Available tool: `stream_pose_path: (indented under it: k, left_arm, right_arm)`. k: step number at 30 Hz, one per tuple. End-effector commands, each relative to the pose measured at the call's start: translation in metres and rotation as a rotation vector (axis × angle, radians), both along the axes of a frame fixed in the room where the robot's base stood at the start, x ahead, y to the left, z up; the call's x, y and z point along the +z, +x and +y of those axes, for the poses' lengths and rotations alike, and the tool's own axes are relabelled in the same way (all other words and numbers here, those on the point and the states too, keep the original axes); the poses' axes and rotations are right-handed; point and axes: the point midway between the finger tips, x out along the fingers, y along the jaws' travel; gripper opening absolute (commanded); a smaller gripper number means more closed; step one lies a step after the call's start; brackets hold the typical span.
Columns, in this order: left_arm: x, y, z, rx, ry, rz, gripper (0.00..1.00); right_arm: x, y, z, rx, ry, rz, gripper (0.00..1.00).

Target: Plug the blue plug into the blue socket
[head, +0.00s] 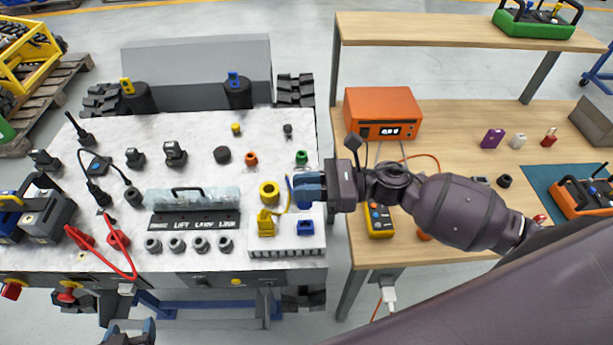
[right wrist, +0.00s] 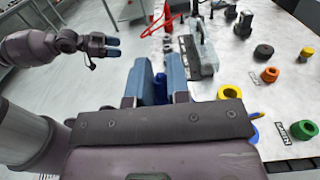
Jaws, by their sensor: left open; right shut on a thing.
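The blue plug (right wrist: 160,88) is between the blue fingers of my right gripper (right wrist: 160,72) in the right wrist view. In the head view my right gripper (head: 306,187) is over the right side of the machine top and hides the plug. The blue socket (head: 305,228) sits on a white block (head: 285,241), just nearer than the gripper's fingers. The plug and the socket look apart. My left gripper (head: 131,329) is open and empty at the bottom edge of the head view; it also shows in the right wrist view (right wrist: 112,46).
A yellow socket piece (head: 266,223) stands on the same block, left of the blue one. A yellow ring (head: 269,189) is behind it. A clear cover (head: 192,198) and several grey knobs lie left. A yellow meter (head: 378,220) is on the wooden bench, right.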

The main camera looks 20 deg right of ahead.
Motion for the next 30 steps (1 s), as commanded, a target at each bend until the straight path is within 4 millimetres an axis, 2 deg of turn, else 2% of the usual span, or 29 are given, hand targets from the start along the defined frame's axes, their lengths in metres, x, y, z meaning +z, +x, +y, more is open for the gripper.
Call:
stream_pose_path:
  k: [14, 30]
  left_arm:
    - [-0.008, -0.004, 0.001, 0.002, 0.001, 0.009, 0.64]
    - [-0.048, -0.009, -0.001, 0.003, -0.003, 0.031, 0.64]
  right_arm:
    - [-0.001, 0.0, 0.0, -0.002, -0.001, 0.0, 0.0]
    - [-0.039, 0.0, 0.0, -0.002, 0.001, 0.002, 0.0]
